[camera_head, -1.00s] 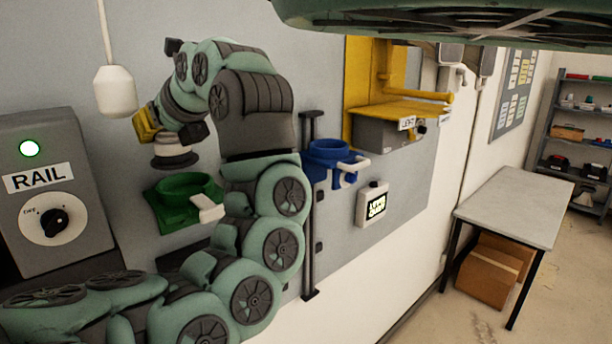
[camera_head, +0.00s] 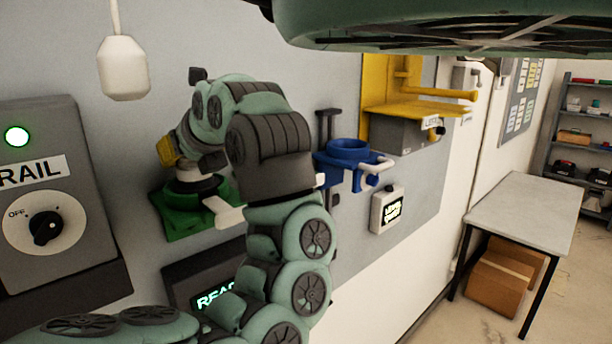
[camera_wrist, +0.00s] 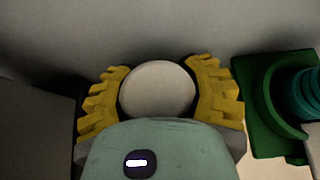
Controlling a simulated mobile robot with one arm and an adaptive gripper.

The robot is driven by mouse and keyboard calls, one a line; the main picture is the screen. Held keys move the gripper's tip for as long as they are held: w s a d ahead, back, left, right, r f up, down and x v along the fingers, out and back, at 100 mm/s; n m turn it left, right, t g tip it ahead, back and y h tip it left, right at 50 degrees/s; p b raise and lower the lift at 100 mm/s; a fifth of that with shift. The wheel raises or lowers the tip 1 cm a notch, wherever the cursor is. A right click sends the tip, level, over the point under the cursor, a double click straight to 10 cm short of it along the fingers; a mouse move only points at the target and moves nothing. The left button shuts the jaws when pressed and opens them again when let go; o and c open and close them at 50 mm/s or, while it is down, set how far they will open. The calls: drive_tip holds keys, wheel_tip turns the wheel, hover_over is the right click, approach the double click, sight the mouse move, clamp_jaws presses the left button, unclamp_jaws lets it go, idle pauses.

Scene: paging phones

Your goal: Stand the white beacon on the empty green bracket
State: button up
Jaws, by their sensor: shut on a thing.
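The white beacon (camera_head: 187,174), with a dark base, is upright in my gripper (camera_head: 175,160). In the wrist view my gripper's yellow fingers (camera_wrist: 160,90) are shut on either side of the beacon's round white top (camera_wrist: 158,88). A green bracket (camera_wrist: 265,105) with a ribbed teal thing (camera_wrist: 305,92) in its ring shows at the right there. What lies beneath the beacon is hidden.
A grey RAIL box (camera_head: 55,190) with a knob stands left of the bracket, and a white hanging piece (camera_head: 123,68) above it. A blue bracket (camera_head: 350,152) and yellow shelf (camera_head: 420,108) are to the right. A display (camera_head: 205,285) sits below the green bracket.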

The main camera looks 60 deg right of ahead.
drive_tip(key=shift+f, duration=0.7)
drive_tip(key=shift+f, duration=0.2)
drive_tip(key=o, duration=1.4)
